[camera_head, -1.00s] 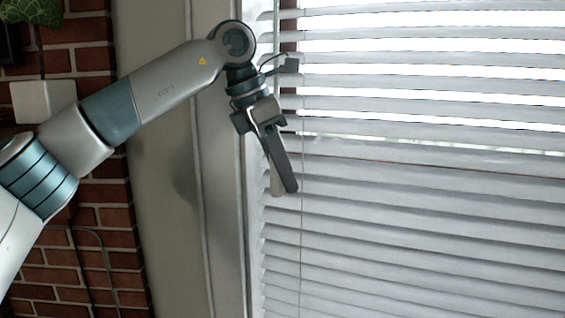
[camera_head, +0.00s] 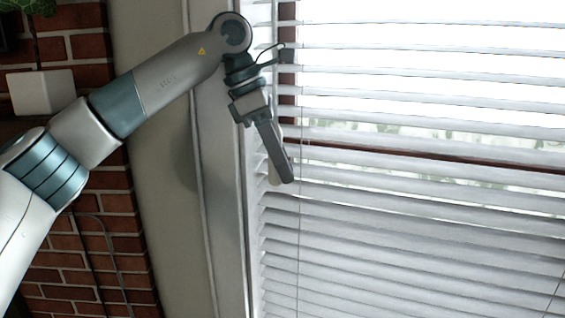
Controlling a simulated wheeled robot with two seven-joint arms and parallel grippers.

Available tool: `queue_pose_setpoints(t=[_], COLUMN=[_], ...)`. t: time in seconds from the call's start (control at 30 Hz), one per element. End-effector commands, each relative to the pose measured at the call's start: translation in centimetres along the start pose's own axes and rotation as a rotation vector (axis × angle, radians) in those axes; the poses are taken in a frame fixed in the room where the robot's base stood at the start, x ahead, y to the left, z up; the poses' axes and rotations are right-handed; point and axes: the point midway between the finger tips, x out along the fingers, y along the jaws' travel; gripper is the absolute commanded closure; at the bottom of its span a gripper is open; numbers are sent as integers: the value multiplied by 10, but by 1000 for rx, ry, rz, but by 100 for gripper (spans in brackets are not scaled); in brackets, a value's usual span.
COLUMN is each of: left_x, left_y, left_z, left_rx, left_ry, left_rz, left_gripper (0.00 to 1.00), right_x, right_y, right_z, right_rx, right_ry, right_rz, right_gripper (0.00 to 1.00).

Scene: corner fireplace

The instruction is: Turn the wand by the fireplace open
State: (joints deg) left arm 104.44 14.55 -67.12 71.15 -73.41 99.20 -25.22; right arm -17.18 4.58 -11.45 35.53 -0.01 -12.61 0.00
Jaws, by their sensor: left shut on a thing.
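My left gripper (camera_head: 280,178) hangs tilted downward in front of the left edge of the white blind (camera_head: 420,225), close to the window frame. Its fingers are together on the wand, which is mostly hidden by the gripper; a pale tip by the fingertips may be part of the wand, but I cannot tell. The upper slats stand apart with bright outside light between them. The lower slats look closer together. My right gripper is not in view.
A red brick wall (camera_head: 108,235) stands at the left, with a white planter (camera_head: 42,91) and green leaves at the upper left. A pale wall strip and white window frame (camera_head: 222,190) lie between brick and blind. A thin cord (camera_head: 299,230) hangs down the blind.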

Motion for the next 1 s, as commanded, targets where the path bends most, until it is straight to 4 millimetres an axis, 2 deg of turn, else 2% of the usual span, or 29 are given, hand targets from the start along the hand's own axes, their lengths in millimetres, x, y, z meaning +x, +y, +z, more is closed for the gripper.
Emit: queue_pose_setpoints(t=[0.03,0.1,0.47,0.77,0.9,1.0], left_x=[-3,-3,-2,-20,-38,-39], left_y=[0,0,0,0,0,-10], left_z=[1,1,1,9,16,35], left_rx=[-1,-1,-1,-2,-2,3], left_ry=[-4,-3,-1,-3,-3,-2], left_rz=[4,3,2,3,4,3], left_gripper=[72,61,61,61,61,61], right_x=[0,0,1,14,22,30], right_y=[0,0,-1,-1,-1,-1], right_z=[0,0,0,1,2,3], right_rx=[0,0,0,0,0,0], right_ry=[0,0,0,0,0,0], right_rz=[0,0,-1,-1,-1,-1], right_gripper=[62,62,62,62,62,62])
